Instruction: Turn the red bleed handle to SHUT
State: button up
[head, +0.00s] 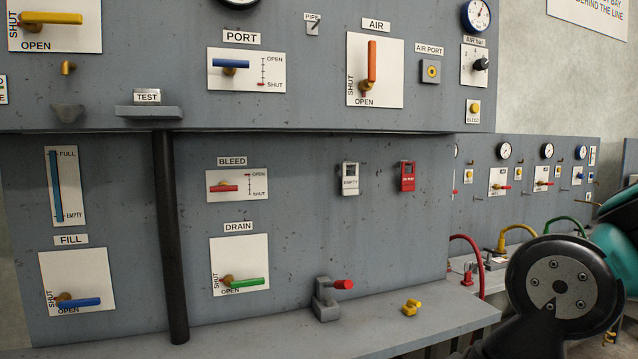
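The red bleed handle (223,188) is on a white plate (240,195) below the BLEED label (232,161), left of centre in the head view. It is a short bar lying about level in front of a brass-coloured stem. To its right, a vertical scale (251,184) reads OPEN at the top and SHUT at the bottom. The bar looks nearer the height of the lower end than the upper, but its exact setting is hard to tell at this size. My gripper is not in view; only links of my arm show at the lower right, well away from the handle.
A black vertical pipe (170,240) stands left of the bleed plate. The green DRAIN handle (245,283) is below it, and a shelf (149,112) juts out above left. A grey fixture with a red knob (343,285) and a yellow piece (411,308) are on the bench ledge (450,322).

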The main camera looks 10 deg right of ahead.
aim_at(223, 189)
jog(key=z, duration=0.3)
jog(key=i, duration=1.45)
jog(key=u, duration=0.75)
